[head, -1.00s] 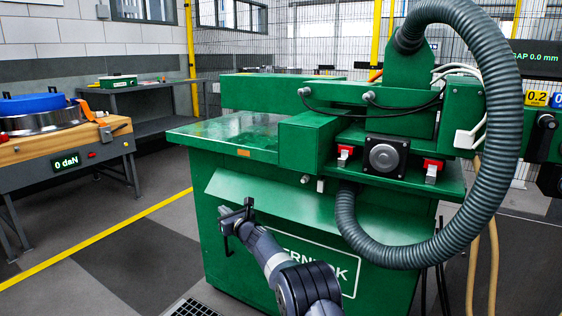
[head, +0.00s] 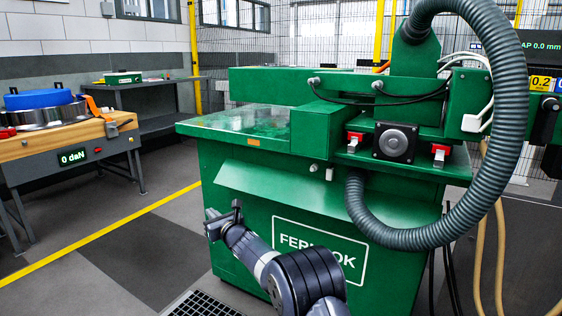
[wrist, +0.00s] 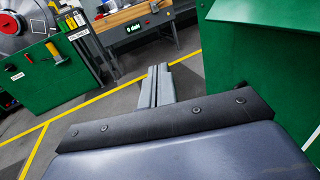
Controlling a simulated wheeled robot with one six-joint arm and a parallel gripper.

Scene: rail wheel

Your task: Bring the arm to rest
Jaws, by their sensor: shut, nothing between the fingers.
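My gripper (head: 222,222) is in front of the lower left part of the green machine (head: 240,178), at the end of my dark grey arm. In the wrist view its two grey fingers (wrist: 155,86) lie side by side, shut, with nothing between them. They point over the grey floor toward the wooden-topped bench. The arm is bent and reaches up and left from the bottom of the head view. I see a gap between the gripper and the floor; its exact distance from the machine front I cannot tell.
The wooden-topped bench (head: 75,137) with a blue-topped ring (head: 38,98) stands at left. A grey hose (head: 512,130) loops at right. A floor grate (head: 203,305) lies beside my arm. A green cabinet (wrist: 50,75) stands at left in the wrist view. Floor between bench and machine is clear.

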